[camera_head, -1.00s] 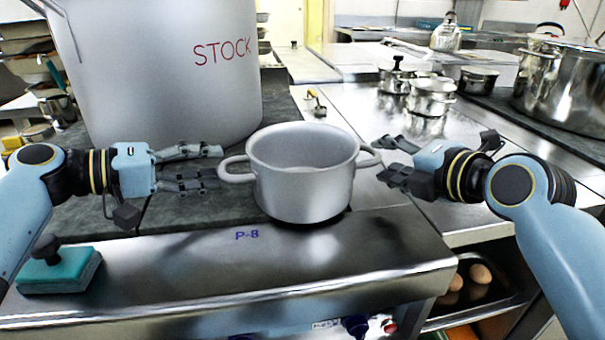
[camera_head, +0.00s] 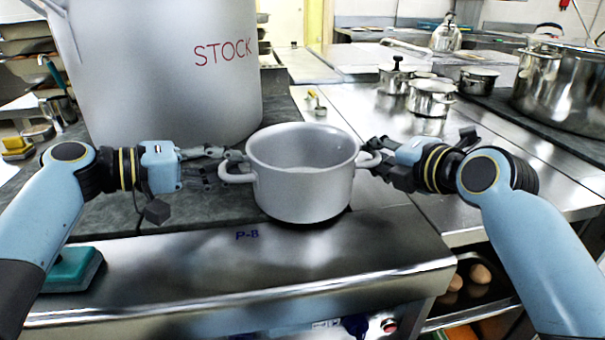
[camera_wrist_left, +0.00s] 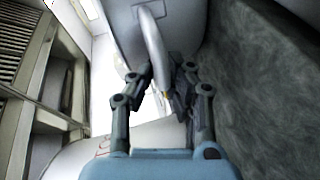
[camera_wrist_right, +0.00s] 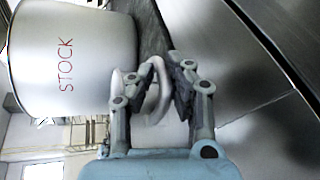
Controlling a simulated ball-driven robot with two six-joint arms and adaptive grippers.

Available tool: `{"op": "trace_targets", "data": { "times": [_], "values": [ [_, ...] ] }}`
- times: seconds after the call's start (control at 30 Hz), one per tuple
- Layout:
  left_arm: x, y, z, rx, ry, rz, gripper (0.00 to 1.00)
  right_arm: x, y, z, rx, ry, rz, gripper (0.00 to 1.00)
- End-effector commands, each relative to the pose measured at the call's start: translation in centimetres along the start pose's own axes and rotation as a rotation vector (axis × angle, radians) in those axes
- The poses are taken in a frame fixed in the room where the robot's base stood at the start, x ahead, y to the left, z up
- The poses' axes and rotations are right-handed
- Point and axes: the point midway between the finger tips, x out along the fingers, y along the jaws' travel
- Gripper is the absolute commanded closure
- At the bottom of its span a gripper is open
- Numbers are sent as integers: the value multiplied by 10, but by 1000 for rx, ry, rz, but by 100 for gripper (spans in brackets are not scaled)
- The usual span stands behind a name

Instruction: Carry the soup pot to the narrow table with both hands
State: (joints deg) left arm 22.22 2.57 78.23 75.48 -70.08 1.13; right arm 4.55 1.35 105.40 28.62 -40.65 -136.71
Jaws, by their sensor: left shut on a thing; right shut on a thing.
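The soup pot (camera_head: 302,185) is a grey, open two-handled pot standing upright on the counter in the middle of the head view. My left gripper (camera_head: 236,158) is at its left handle, and the left wrist view shows the fingers shut on that handle (camera_wrist_left: 152,50). My right gripper (camera_head: 372,160) is at the right handle, and the right wrist view shows its fingers around that handle (camera_wrist_right: 160,100), shut on it. The narrow table cannot be told for certain among the steel surfaces in view.
A large STOCK pot (camera_head: 160,70) stands close behind on the left. A teal sponge block (camera_head: 72,268) lies at the front left. Small steel pots (camera_head: 432,97) and a big steel pot (camera_head: 565,85) stand at the right. Bare steel counter (camera_head: 350,105) lies behind the soup pot.

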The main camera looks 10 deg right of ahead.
Motion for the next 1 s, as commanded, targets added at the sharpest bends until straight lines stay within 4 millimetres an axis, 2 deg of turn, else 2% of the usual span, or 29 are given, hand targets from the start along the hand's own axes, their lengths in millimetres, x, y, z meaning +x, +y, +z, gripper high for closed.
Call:
{"op": "trace_targets", "data": {
  "times": [0.03, 0.6, 0.77, 1.0],
  "values": [
    [-1, -3, 1, -2, -1, -6, 100, 0, -4, -1, -1, 3, -9, 100],
    [-2, -3, 0, -3, -1, -10, 100, -1, -6, -1, -2, 5, -15, 100],
    [-5, 9, -3, 1, 0, -9, 100, -4, 6, 3, -4, 3, -13, 100],
    [-12, 39, -12, 9, 6, -5, 100, -14, 36, 15, -8, -4, -1, 100]
  ]
}}
